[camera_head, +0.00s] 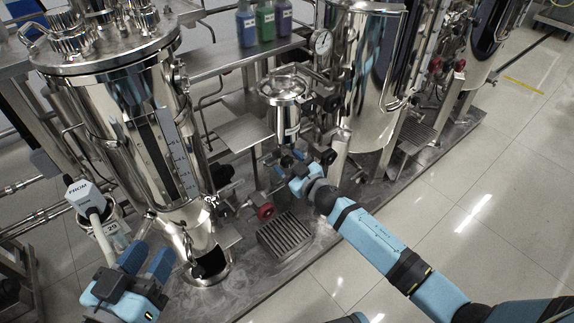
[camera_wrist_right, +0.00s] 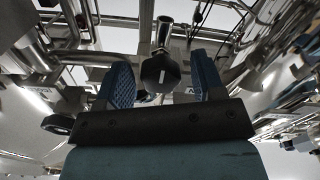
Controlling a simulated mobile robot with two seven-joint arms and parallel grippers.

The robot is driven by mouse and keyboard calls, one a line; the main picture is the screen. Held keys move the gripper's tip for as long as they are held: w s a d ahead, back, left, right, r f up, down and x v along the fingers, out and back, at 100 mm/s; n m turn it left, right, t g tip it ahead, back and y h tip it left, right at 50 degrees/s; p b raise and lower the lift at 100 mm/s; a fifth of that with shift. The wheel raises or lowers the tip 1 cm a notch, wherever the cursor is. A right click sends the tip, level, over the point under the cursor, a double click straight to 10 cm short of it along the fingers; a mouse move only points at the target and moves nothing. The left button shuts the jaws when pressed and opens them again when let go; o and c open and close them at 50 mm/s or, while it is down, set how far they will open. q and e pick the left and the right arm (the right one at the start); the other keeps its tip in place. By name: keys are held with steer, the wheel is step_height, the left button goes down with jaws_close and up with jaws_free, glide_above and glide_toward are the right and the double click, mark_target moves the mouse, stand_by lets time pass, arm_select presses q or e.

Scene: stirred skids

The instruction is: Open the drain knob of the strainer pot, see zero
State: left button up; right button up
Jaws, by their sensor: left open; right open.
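The strainer pot (camera_head: 284,95) is a small steel vessel with a wide rim, mounted in the middle of the skid. In the right wrist view a dark faceted knob (camera_wrist_right: 160,73) with a white mark hangs below a steel pipe; it appears to be the drain knob. My right gripper (camera_head: 287,160) is just below the strainer pot. Its blue fingers (camera_wrist_right: 160,84) are open on either side of the knob, with visible gaps. In the head view the gripper hides the knob's exact place. My left gripper (camera_head: 148,264) is open and empty at lower left.
A large steel tank (camera_head: 125,110) stands left, another tank (camera_head: 368,75) right. A round gauge (camera_head: 323,42) is behind the strainer pot. A red valve handle (camera_head: 266,211) and a floor grate (camera_head: 285,236) lie below. The tiled floor (camera_head: 500,190) at right is clear.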

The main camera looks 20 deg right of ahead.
steer(key=shift+w+a, duration=0.2)
steer(key=shift+w, duration=0.2)
steer(key=shift+c, duration=0.3)
steer(key=c, duration=0.9)
steer(key=shift+o, duration=0.2)
